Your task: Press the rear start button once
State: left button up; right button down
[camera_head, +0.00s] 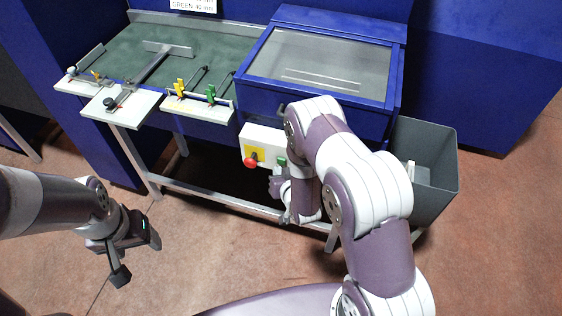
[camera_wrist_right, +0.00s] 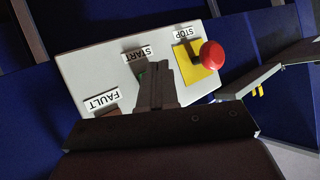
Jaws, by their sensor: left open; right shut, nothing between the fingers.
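A white control panel (camera_head: 262,138) hangs on the front of the blue cabinet; in the right wrist view it (camera_wrist_right: 85,65) carries STOP, START and FAULT labels. The green start button (camera_head: 281,161) shows beside my right gripper (camera_head: 281,172) in the head view. In the right wrist view the shut, empty fingers (camera_wrist_right: 153,75) lie over the spot below the START label (camera_wrist_right: 138,54) and hide most of the button. I cannot tell whether they touch it. My left gripper (camera_head: 138,256) is open and empty, low at the left, well away from the panel.
The red stop button (camera_wrist_right: 211,54) on its yellow plate (camera_wrist_right: 187,62) sits close beside the fingers. A grey bin (camera_head: 440,185) stands right of the cabinet. A green-topped bench (camera_head: 125,55) with fixtures and clamps is at the left. The floor in front is clear.

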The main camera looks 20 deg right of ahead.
jog(key=shift+w+d, duration=0.1)
jog(key=shift+w, duration=0.05)
dwell(0.4)
jog(key=shift+w+d, duration=0.15)
jog(key=shift+w, duration=0.1)
jog(key=shift+w+d, duration=0.25)
jog(key=shift+w, duration=0.1)
dwell(0.8)
jog(key=shift+s, duration=0.1)
jog(key=shift+s+a, duration=0.5)
jog(key=shift+s, duration=0.1)
jog(key=s+a, duration=0.2)
jog(key=s, duration=0.2)
jog(key=shift+s+a+p, duration=0.1)
jog(key=shift+a+p, duration=0.2)
jog(key=shift+a, duration=0.1)
dwell(0.6)
